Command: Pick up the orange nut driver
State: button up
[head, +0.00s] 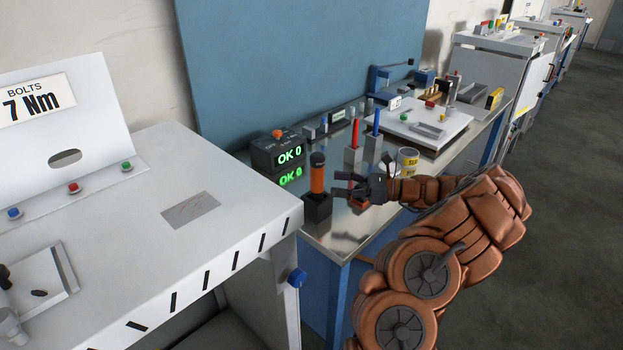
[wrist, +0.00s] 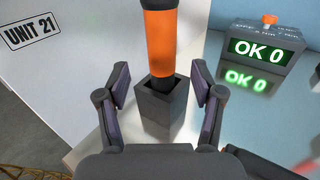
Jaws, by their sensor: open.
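The orange nut driver (head: 317,180) with a black top stands upright in a dark square holder (head: 316,208) near the front left edge of the metal bench. In the wrist view the orange nut driver (wrist: 161,45) rises from the square holder (wrist: 163,108), its lower end hidden inside. My gripper (head: 342,187) is just right of the driver in the head view. In the wrist view my gripper (wrist: 161,90) is open, with one finger on each side of the holder and driver. I see no finger touching the driver.
A dark box with a green "OK 0" display (head: 277,154) stands behind the driver. A red driver (head: 355,133) and a blue driver (head: 376,123) stand in holders further back. A yellow-labelled cup (head: 408,160) is nearby. A white workstation (head: 150,220) adjoins at left.

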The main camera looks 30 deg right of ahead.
aim_at(318, 180)
jog(key=x, duration=0.1)
jog(key=p+x, duration=0.1)
jog(key=x, duration=0.1)
jog(key=p+x, duration=0.1)
jog(key=x, duration=0.1)
jog(key=shift+w+d+r, duration=0.1)
jog(key=shift+w+r, duration=0.05)
jog(key=shift+r, duration=0.15)
jog(key=shift+w+a+f, duration=0.1)
jog(key=shift+w+a, duration=0.3)
jog(key=shift+a, duration=0.05)
grip_shut()
